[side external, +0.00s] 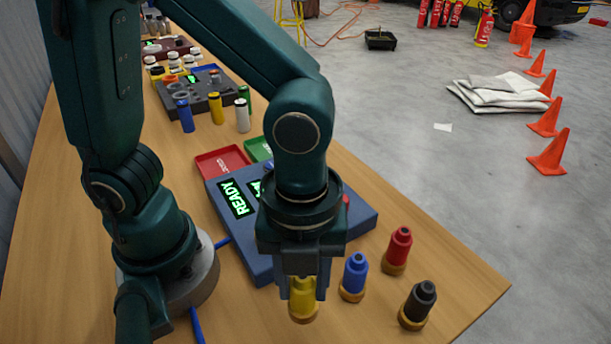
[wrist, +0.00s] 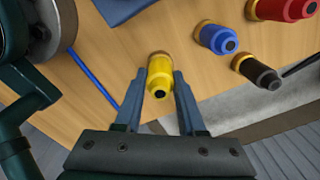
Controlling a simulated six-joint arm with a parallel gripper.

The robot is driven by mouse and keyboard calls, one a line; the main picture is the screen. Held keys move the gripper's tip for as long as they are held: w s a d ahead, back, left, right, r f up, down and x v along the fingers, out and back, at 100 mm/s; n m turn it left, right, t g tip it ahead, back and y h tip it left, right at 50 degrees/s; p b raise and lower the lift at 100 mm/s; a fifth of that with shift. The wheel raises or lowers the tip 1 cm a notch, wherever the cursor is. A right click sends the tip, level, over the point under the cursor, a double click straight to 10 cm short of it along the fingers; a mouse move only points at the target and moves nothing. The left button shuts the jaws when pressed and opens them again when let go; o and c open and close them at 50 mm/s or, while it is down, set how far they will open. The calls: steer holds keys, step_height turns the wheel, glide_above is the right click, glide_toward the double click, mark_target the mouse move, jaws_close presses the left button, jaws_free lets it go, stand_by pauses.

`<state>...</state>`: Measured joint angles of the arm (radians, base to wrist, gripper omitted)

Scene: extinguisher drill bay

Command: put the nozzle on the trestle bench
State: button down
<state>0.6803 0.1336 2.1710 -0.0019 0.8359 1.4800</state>
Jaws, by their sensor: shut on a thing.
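My gripper (side external: 305,290) points down and is shut on a yellow nozzle (side external: 303,302) with a brass-coloured base. In the wrist view the yellow nozzle (wrist: 160,72) sits between the two blue-grey fingers (wrist: 158,98). It is upright over the front part of the wooden trestle bench (side external: 350,325). I cannot tell whether its base touches the bench top. A blue nozzle (side external: 354,276), a red nozzle (side external: 397,250) and a black nozzle (side external: 418,304) stand upright on the bench to the right of my gripper.
A blue box (side external: 350,215) with lit READY lettering lies just behind my gripper, partly hidden by my arm. Red (side external: 222,162) and green (side external: 258,149) trays lie beyond it. A blue cable (wrist: 92,77) runs on the bench at left. The bench's right edge is beyond the black nozzle.

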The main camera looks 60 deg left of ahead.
mark_target(303, 296)
steer(key=shift+f, duration=1.4)
steer(key=shift+f, duration=0.1)
steer(key=c, duration=0.5)
jaws_free()
